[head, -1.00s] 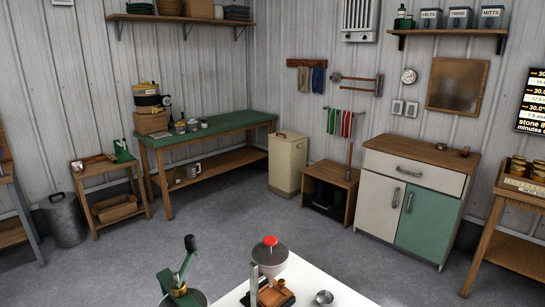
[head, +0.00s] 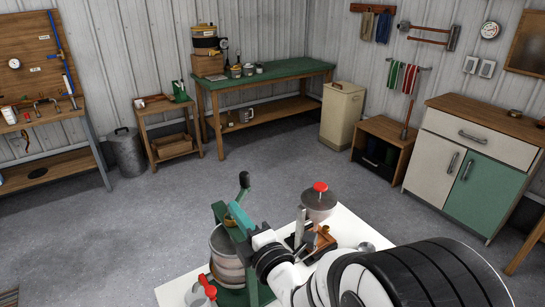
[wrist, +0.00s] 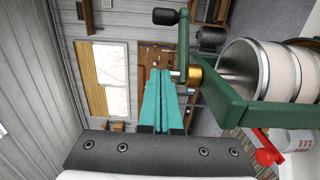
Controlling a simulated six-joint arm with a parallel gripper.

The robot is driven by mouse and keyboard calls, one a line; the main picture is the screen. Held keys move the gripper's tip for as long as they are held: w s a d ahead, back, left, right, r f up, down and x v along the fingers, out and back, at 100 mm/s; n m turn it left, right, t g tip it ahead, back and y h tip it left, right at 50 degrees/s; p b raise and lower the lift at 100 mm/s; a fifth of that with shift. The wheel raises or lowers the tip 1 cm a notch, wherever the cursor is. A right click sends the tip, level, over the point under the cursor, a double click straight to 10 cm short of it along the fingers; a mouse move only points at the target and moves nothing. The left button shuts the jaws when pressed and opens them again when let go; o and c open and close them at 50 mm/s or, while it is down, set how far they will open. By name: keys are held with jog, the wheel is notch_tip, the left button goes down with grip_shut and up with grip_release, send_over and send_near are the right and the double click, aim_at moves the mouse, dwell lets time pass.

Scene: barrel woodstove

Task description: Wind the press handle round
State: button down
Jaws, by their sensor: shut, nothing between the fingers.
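The press (head: 218,245) stands at the left of the white table in the head view, with a green frame around a pale, metal-banded drum. Its crank handle (head: 243,192) points up from the frame and ends in a dark knob. In the wrist view the handle (wrist: 184,42) is a green arm running from a brass hub to a black knob (wrist: 165,16). My gripper (head: 236,212) has its teal fingers together and empty, close by the hub. In the wrist view the fingertips (wrist: 159,71) lie just left of the hub; whether they touch is unclear.
On the white table (head: 355,228) stand a red-topped grinder (head: 319,202) and a metal cup (head: 366,247) near my arm. Open grey floor lies behind the table.

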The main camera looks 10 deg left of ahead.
aim_at(241, 196)
jog(key=x, duration=1)
jog(key=shift+w+d, duration=0.25)
jog(key=shift+d, duration=0.4)
jog(key=shift+w+d, duration=0.25)
jog(key=shift+d, duration=0.4)
jog(key=shift+w+d, duration=0.25)
jog(key=shift+d, duration=0.4)
jog(key=shift+d+m+t+h, duration=0.4)
jog(key=shift+m+t+h, duration=0.4)
jog(key=shift+h, duration=0.1)
